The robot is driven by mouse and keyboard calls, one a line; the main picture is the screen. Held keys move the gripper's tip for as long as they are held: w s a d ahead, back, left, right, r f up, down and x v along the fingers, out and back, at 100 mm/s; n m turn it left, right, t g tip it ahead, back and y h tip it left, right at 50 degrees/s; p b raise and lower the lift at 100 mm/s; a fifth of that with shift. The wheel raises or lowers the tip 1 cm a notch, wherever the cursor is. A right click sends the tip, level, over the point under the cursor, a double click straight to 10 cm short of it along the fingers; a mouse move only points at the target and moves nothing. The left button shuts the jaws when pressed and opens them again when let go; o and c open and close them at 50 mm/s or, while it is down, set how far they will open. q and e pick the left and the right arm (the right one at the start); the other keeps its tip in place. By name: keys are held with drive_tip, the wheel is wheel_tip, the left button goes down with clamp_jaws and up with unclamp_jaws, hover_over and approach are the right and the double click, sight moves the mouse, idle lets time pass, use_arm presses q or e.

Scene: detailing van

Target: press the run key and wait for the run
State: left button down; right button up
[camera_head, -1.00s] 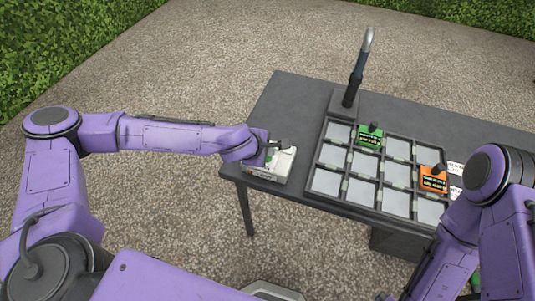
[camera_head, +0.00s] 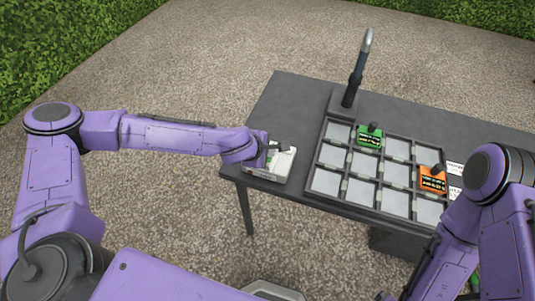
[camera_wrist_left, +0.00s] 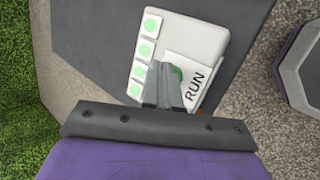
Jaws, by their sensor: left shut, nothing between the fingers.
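A white control box (camera_head: 287,165) sits on the near left corner of the dark table. In the left wrist view its face carries a column of pale keys with round green marks (camera_wrist_left: 145,47) and a larger white run key (camera_wrist_left: 203,80) lettered RUN with a green dot. My left gripper (camera_head: 283,147) is shut and empty over the box. In the left wrist view its fingertips (camera_wrist_left: 161,68) overlap the run key by the green dot, partly hiding it. Whether they touch the key cannot be told. My right gripper is out of view.
A dark tray (camera_head: 350,203) with several pale compartments lies right of the box. It holds a green block (camera_head: 369,137) and an orange block (camera_head: 433,180), each with a black knob. A dark post with a curved grey top (camera_head: 357,75) stands behind.

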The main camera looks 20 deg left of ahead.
use_arm(q)
drive_tip(key=shift+f, duration=0.35)
idle(0.6)
drive_tip(key=shift+r+p, duration=0.65)
drive_tip(key=shift+r, duration=0.15)
wheel_tip(320, 180, up, 5)
drive_tip(key=p, duration=0.5)
drive_tip(key=shift+r, duration=0.15)
